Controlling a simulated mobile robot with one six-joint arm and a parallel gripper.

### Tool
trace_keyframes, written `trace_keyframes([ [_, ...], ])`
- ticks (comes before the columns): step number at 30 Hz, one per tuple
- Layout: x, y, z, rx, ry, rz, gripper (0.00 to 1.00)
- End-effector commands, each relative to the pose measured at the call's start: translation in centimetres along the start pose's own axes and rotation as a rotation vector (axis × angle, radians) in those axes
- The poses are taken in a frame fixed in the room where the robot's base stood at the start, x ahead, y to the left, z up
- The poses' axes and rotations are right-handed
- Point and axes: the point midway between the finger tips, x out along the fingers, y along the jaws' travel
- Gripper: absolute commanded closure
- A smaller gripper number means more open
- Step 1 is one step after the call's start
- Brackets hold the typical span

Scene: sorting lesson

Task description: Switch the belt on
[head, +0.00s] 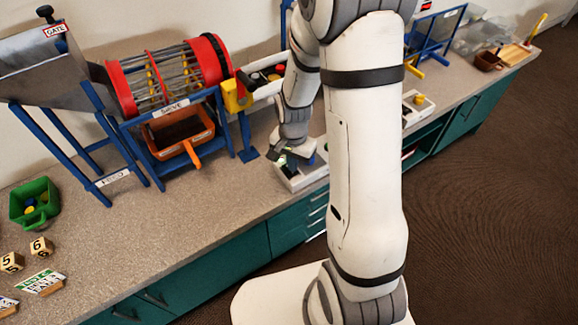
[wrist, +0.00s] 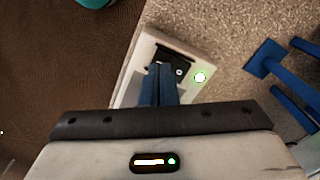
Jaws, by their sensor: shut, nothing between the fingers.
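The box also shows in the head view (head: 308,178), partly hidden by my arm. My gripper (wrist: 162,68) is shut and empty, its blue fingertips at the switch, covering part of it. I cannot tell whether they touch it. In the head view my gripper (head: 290,160) points down over the box. A white-sided belt (head: 268,90) with dark and red pieces shows beside the sieve, its right part hidden by my arm.
The sieve drum (head: 165,75) stands on a blue frame above an orange tray (head: 180,133). A blue support foot (head: 248,155) stands near the box. A second white box (head: 417,107) is right of my arm. The counter (head: 190,215) in front is clear.

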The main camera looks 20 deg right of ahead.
Motion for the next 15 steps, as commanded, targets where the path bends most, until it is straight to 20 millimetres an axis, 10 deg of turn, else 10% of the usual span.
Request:
trace_keyframes([
  [15,-4.6,0.0,0.0,0.0,0.001,-0.001,1.0],
])
